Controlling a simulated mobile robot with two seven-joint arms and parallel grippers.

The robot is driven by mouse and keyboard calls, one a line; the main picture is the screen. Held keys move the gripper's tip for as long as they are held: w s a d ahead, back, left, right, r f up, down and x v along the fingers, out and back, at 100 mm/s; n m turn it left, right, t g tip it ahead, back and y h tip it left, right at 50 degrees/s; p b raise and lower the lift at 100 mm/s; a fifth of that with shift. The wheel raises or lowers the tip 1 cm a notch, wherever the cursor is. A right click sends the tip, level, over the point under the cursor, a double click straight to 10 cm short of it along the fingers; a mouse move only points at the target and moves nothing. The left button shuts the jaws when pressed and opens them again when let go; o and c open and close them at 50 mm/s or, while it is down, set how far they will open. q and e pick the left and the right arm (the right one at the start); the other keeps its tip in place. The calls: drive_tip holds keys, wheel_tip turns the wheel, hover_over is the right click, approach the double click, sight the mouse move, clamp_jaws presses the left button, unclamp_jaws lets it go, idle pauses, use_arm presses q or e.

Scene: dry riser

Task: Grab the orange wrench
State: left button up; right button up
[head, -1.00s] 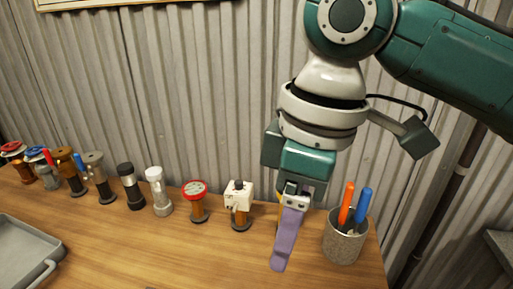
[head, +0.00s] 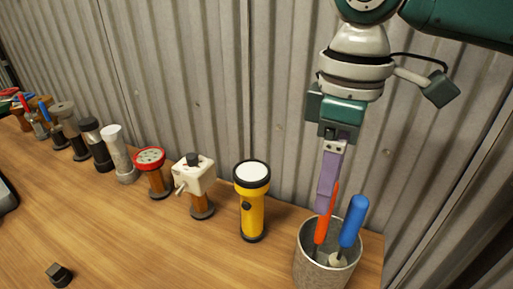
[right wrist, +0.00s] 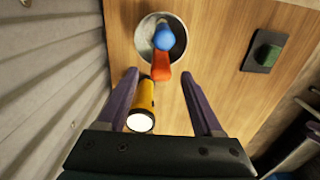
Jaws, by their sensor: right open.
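The orange-handled tool (head: 322,222), which I take for the wrench, stands tilted in a grey cup (head: 318,275) at the table's right end. A blue-handled tool (head: 352,220) stands beside it; their lower ends are hidden in the cup. My right gripper (head: 323,207) points down, its purple finger just behind and left of the orange handle. In the right wrist view, the orange handle (right wrist: 161,68) shows between the two spread fingertips (right wrist: 158,76), with the blue handle (right wrist: 163,38) beyond; contact cannot be told. My left gripper is out of view.
A yellow flashlight (head: 252,205) stands left of the cup, near the right gripper. A white valve (head: 193,180), a red-topped valve (head: 150,163) and several more fittings line the back edge by the corrugated wall. A small dark block (head: 60,274) lies front left.

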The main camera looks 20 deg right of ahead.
hover_over(320, 235)
drive_tip(key=f, duration=0.3)
drive_tip(key=w+d+f, duration=0.1)
drive_tip(key=shift+f, duration=0.25)
drive_tip(key=shift+c, duration=0.4)
clamp_jaws()
idle(0.6)
